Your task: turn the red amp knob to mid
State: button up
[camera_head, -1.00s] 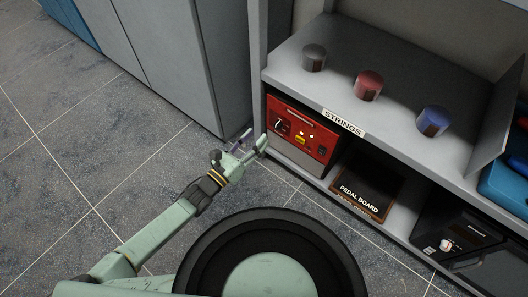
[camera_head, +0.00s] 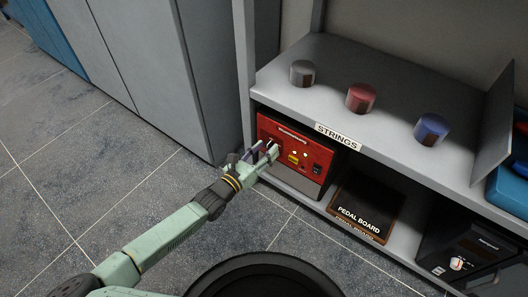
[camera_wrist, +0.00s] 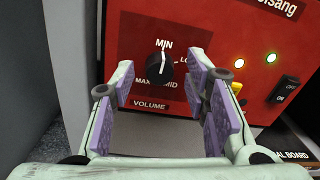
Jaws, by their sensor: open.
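The red amp (camera_head: 312,166) stands on the lower shelf, and its red front fills much of the wrist view (camera_wrist: 205,30). Its black volume knob (camera_wrist: 158,73) has labels MIN at the top, LOW partly hidden at the right, MID at the lower right and MAX at the lower left. The knob's white mark appears to point up towards MIN. My gripper (camera_head: 262,154) is open in front of the amp's left part. In the wrist view its purple-padded fingers (camera_wrist: 161,78) are on either side of the knob, with gaps; I cannot tell contact or depth exactly.
A black pedal board box (camera_head: 362,206) lies right of the amp. Grey, red and blue cylinders stand on the shelf above (camera_head: 390,130), whose edge overhangs the amp. A grey cabinet (camera_head: 205,80) is at the left. The floor (camera_head: 60,190) in front is clear.

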jog(key=shift+c, duration=0.2)
grip_shut()
dwell(0.4)
